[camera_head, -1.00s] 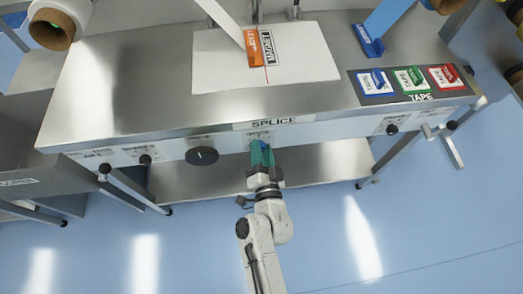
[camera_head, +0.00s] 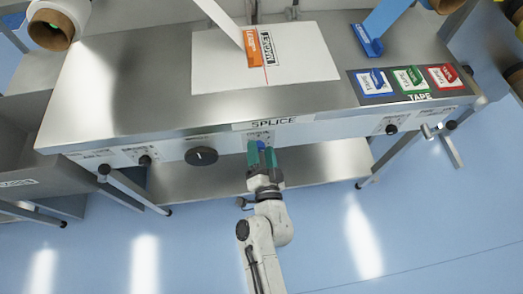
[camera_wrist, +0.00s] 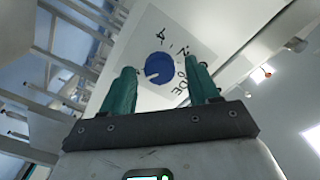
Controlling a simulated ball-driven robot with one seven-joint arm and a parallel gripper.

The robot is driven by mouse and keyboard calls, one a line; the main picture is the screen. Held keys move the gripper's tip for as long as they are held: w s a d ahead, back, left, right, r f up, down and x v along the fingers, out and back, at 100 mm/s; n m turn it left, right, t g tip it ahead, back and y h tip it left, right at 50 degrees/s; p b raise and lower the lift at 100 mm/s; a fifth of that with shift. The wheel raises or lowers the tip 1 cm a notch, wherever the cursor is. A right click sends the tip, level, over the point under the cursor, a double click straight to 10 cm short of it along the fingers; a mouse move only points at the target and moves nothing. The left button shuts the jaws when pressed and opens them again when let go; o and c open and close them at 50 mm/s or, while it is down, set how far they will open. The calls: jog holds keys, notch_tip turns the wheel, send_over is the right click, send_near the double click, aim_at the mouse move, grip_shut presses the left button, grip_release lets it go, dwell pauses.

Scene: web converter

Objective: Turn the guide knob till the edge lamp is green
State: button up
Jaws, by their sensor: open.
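A round blue knob (camera_wrist: 162,66) with a white pointer mark sits on a white label plate (camera_wrist: 150,30) in the wrist view. The pointer aims to the lower left in that picture. The plate's lettering is tilted and hard to read. My gripper (camera_head: 261,150) is open at the bench's front panel, below the SPLICE sign; its teal fingers also show in the wrist view (camera_wrist: 160,68), one on each side of the knob and seemingly short of it. A larger black knob (camera_head: 202,156) is left of my gripper. I cannot make out a green edge lamp.
The steel bench (camera_head: 140,90) carries a white splice sheet (camera_head: 215,75) and a tape panel (camera_head: 356,92). A small spot (camera_wrist: 265,71) glows orange in the wrist view. A lower shelf (camera_head: 320,165) lies under the panel. The blue floor (camera_head: 400,240) in front is clear.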

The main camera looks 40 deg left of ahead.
jog(key=b+v, duration=0.1)
jog(key=v, duration=0.9)
jog(key=shift+s+d+b, duration=0.2)
jog(key=shift+s+b, duration=0.05)
jog(key=shift+b, duration=0.1)
dwell(0.8)
jog(key=w+d+f+n+g+h, duration=0.15)
jog(key=d+h, duration=0.25)
jog(key=d, duration=0.7)
jog(key=w+d+f+n+g+h, duration=0.1)
jog(key=w+d+f+g+h, duration=0.2)
jog(key=d, duration=0.8)
jog(key=s+d+r+m+g+h, duration=0.1)
jog(key=s+d+m+g+h, duration=0.1)
jog(key=s+d, duration=0.5)
jog(key=s+d+r+m+g+h, duration=0.1)
jog(key=s+d+g+h, duration=0.3)
jog(key=s+d, duration=0.4)
jog(key=d+h, duration=0.1)
jog(key=d, duration=0.4)
jog(key=shift+s+d+r+m, duration=0.25)
jog(key=shift+d+r+m, duration=0.1)
jog(key=shift+r, duration=0.05)
